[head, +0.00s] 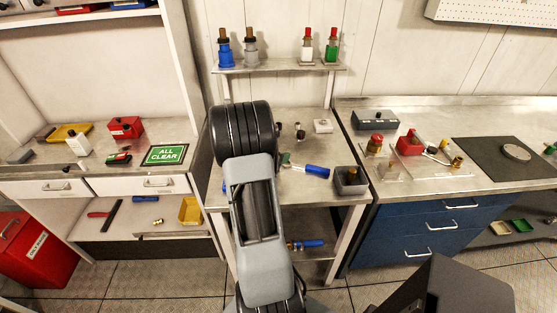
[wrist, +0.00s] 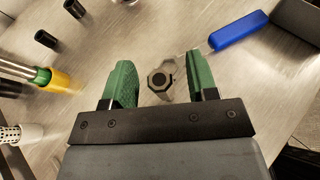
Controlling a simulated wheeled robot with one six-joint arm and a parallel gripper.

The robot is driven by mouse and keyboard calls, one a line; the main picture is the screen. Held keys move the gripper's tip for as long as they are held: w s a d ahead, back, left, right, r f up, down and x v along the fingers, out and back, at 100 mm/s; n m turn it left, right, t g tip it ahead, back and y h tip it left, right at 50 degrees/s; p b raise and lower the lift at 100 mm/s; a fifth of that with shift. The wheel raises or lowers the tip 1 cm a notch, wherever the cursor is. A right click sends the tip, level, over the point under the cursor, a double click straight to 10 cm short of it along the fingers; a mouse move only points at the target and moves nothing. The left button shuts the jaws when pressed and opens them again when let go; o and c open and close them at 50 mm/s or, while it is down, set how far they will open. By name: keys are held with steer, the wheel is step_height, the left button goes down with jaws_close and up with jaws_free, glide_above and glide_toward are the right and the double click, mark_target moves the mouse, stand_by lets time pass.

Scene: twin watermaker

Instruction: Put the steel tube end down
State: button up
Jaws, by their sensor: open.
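In the wrist view a grey metal piece with a dark octagonal end (wrist: 160,79), likely the steel tube end, shows between the two green fingers of my gripper (wrist: 163,72). The fingers stand apart, one on each side of it, with a gap on the left. It appears to be at the steel bench top (wrist: 225,95); whether it touches the bench is unclear. In the head view my arm hides most of this spot; a bit of green finger (head: 285,158) shows beside it.
A blue-handled tool (head: 316,171) lies close by and also shows in the wrist view (wrist: 238,31). A dark open box (head: 351,182) stands at the bench's right front.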

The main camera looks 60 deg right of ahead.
jaws_close()
stand_by(0.5)
